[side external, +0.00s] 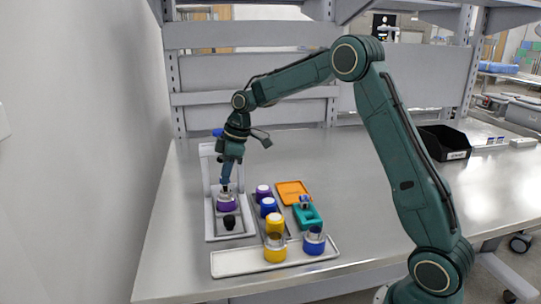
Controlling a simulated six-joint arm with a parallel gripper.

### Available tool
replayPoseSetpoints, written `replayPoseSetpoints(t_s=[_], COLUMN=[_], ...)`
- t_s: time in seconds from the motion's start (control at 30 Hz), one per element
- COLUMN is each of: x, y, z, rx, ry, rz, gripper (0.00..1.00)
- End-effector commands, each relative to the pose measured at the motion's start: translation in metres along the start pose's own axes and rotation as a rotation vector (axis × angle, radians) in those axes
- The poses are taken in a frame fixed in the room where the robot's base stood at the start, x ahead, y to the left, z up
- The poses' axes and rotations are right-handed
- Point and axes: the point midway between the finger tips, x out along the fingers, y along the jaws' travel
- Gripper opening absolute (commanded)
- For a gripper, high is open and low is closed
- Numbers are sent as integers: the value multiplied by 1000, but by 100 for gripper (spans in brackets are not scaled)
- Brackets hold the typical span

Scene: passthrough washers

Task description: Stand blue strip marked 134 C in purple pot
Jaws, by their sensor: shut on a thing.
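The purple pot (227,203), with a clear upper part, stands on the grey stand (210,216) at the left of the bench. My gripper (227,178) points down right above this pot. It is shut on a narrow, dark blue piece (226,184), which looks like the blue strip. The piece is roughly upright, and its lower end is at or just inside the pot's mouth; I cannot tell which. The marking 134 C is not readable at this size, and the jaws hide part of the piece.
Purple (263,192), blue (268,206) and yellow (275,221) caps stand in a row. A yellow pot (275,252) and a blue pot (314,244) are at the pale tray (235,263). A teal holder (312,221), orange tray (293,190) and black bin (445,142) lie rightward.

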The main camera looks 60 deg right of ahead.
Motion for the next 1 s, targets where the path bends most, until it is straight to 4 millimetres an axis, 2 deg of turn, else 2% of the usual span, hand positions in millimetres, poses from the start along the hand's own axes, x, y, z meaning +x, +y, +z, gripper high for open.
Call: replayPoseSetpoints(t_s=[1.0], x=[10], y=[0], z=[3], rx=[2], ry=[-1], rz=[-1], gripper=[0])
